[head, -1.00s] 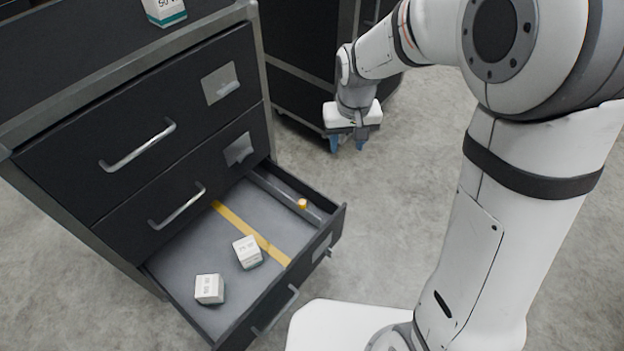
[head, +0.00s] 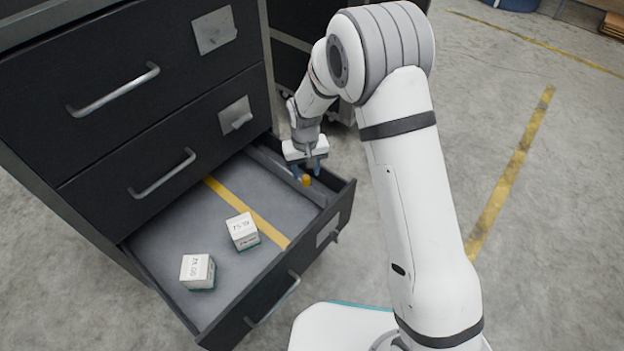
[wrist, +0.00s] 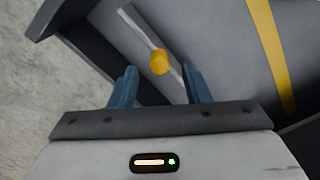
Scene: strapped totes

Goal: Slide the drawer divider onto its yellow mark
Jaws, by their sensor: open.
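The open drawer (head: 165,240) holds a thin grey divider (head: 318,195) near its right side wall, with a small yellow knob (head: 306,180) on it. The yellow mark (head: 233,219) is a stripe across the drawer floor, left of the divider and apart from it. My gripper (head: 307,173) is open and empty at the knob. In the wrist view the knob (wrist: 159,62) on the divider (wrist: 136,24) lies just ahead of my open fingertips (wrist: 161,80), roughly centred between them. The yellow mark (wrist: 268,50) runs at the right there. I cannot tell whether the fingers straddle the knob.
Two white boxes lie in the drawer: one (head: 242,230) touching or very near the yellow mark, the other (head: 197,271) further left. Shut drawers with handles (head: 162,173) rise above. Dark equipment stands behind the arm.

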